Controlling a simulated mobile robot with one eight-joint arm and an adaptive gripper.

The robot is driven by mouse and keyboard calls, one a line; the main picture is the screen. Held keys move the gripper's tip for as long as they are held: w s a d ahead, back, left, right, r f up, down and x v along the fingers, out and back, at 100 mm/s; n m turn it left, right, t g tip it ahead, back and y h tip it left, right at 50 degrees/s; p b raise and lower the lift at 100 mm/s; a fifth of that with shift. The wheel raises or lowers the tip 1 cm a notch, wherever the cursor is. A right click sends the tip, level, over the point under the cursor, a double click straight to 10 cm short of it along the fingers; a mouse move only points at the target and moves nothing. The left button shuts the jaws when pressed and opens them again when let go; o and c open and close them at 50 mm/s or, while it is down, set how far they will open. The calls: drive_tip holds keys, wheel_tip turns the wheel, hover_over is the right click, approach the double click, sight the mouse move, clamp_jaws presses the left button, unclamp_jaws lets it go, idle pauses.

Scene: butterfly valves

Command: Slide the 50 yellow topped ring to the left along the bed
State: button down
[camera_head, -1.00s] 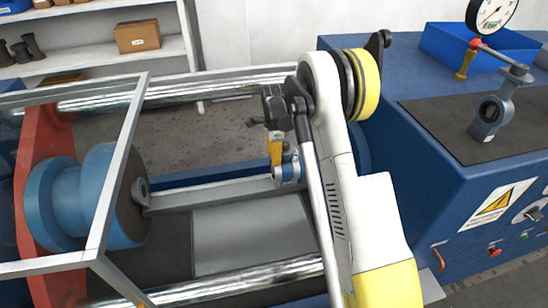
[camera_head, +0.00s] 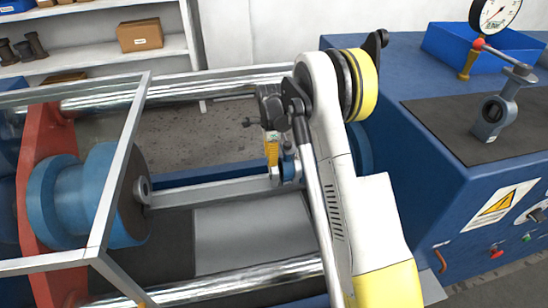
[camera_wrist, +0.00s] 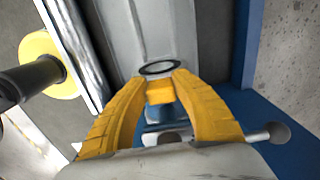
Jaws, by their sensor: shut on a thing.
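My gripper (camera_head: 271,150) has yellow fingers and reaches down over the bed. In the wrist view my gripper (camera_wrist: 160,85) is shut on the yellow top (camera_wrist: 160,94) of the ring. Part of the ring, with a blue and steel body, shows in the head view (camera_head: 288,167) just below and right of the fingers, partly hidden by my arm. It sits at the grey bed rail (camera_head: 215,189). Its number cannot be read.
A blue cylinder with a dark face (camera_head: 128,195) stands at the left end of the bed, behind a metal-framed guard (camera_head: 128,150). The rail between it and the ring looks clear. A blue cabinet (camera_head: 425,160) with another valve (camera_head: 492,115) stands at the right.

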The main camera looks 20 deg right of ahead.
drive_tip(key=shift+w+a, duration=0.15)
drive_tip(key=shift+a, duration=0.7)
drive_tip(key=shift+w+a, duration=0.15)
drive_tip(key=shift+a, duration=0.85)
drive_tip(key=shift+w+a, duration=0.2)
drive_tip(key=shift+a, duration=0.55)
drive_tip(key=shift+w+a, duration=0.15)
drive_tip(key=shift+a, duration=0.6)
drive_tip(key=shift+w+a, duration=0.2)
drive_tip(key=shift+a, duration=0.65)
drive_tip(key=shift+w+a+b, duration=0.15)
drive_tip(key=shift+w+a, duration=0.1)
drive_tip(key=shift+a, duration=0.95)
drive_tip(key=shift+w+a+b, duration=0.15)
drive_tip(key=shift+w+a, duration=0.1)
drive_tip(key=shift+a, duration=1.05)
drive_tip(key=shift+w+a, duration=0.25)
drive_tip(key=shift+a, duration=0.9)
drive_tip(key=shift+w+a, duration=0.25)
drive_tip(key=shift+a, duration=0.9)
